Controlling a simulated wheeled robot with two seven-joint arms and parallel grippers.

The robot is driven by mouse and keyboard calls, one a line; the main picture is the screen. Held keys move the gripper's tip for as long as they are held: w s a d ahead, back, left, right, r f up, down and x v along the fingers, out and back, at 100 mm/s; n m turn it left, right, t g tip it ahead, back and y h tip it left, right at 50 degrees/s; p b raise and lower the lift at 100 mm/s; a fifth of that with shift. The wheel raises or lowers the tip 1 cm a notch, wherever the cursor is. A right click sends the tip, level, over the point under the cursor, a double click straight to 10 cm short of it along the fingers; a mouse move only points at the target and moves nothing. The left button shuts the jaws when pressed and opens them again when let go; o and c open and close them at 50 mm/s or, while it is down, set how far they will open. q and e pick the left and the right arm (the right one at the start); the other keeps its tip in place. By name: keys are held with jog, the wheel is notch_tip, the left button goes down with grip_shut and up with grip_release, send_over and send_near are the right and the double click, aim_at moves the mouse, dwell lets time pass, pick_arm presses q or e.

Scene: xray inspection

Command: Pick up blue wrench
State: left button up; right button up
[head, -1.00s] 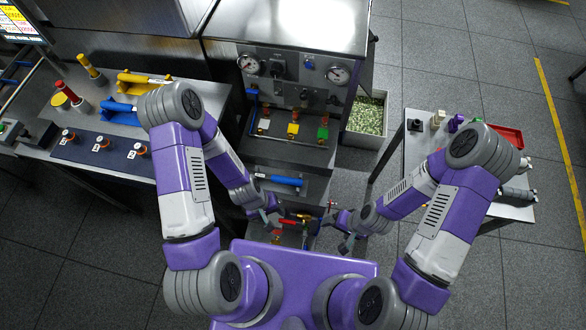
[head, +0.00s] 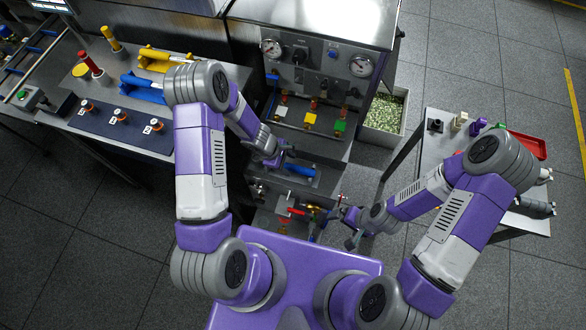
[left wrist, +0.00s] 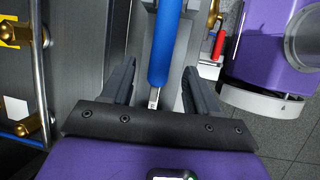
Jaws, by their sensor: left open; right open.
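The blue wrench (head: 301,169), with a long blue grip, lies on a grey shelf at the front of the panelled machine in the head view. In the left wrist view the blue wrench (left wrist: 165,42) runs lengthwise between the two fingers, with a metal end near the palm. My left gripper (head: 277,156) is open at the left end of the wrench; its fingers (left wrist: 160,75) stand apart on both sides with gaps. Whether it is level with the grip I cannot tell. My right gripper (head: 354,229) is open and empty, to the lower right of the shelf.
Red-handled parts (head: 316,210) sit on the lower shelf near my right gripper. Valves and gauges (head: 361,65) are on the machine above the wrench. A left bench (head: 115,133) holds blue and yellow tools; a right table (head: 427,150) holds a red tray (head: 527,144).

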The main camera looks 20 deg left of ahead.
pick_arm(q)
jog(key=b+x, duration=0.1)
jog(key=x, duration=0.2)
jog(key=shift+r, duration=0.1)
grip_shut()
